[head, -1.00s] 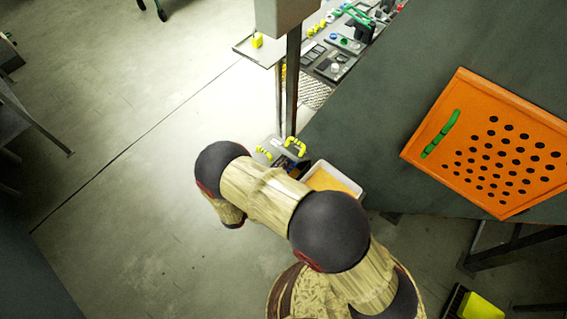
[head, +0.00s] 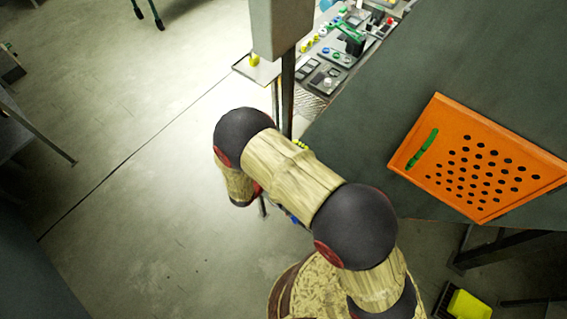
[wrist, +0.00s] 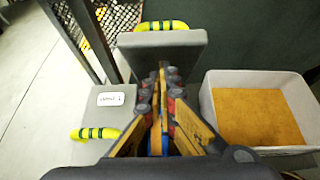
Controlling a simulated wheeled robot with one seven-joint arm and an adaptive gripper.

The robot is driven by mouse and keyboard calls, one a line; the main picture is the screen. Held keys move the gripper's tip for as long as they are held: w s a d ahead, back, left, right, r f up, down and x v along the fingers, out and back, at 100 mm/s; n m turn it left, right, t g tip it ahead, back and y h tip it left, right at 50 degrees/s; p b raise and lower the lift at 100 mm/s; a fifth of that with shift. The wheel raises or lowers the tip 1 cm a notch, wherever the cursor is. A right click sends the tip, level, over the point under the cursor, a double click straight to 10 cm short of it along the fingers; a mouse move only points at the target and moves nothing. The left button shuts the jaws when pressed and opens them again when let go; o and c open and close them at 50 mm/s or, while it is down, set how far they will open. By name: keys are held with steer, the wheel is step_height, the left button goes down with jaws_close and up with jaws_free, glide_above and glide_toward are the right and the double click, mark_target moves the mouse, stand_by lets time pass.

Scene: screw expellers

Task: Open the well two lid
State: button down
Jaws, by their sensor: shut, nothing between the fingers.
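I cannot tell which one is well two. My gripper is shut and empty, its tips overlapping the near edge of the far lid in the picture; contact is unclear. In the head view my arm mostly hides the lids.
A white bin (wrist: 208,100) with an orange-yellow content stands right of the gripper. A dark upright post (head: 288,95) stands near the lids. An orange perforated panel (head: 448,115) with a green handle (head: 422,148) lies on the dark machine side. Open floor lies to the left.

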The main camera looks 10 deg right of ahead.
steer(key=w+d+r+g+y+p, duration=0.2)
steer(key=d, duration=0.1)
steer(key=shift+w+g+y+p, duration=0.3)
steer(key=shift+w+g+y, duration=0.1)
steer(key=shift+w+d, duration=0.5)
steer(key=shift+w, duration=0.1)
steer(key=shift+a, duration=0.1)
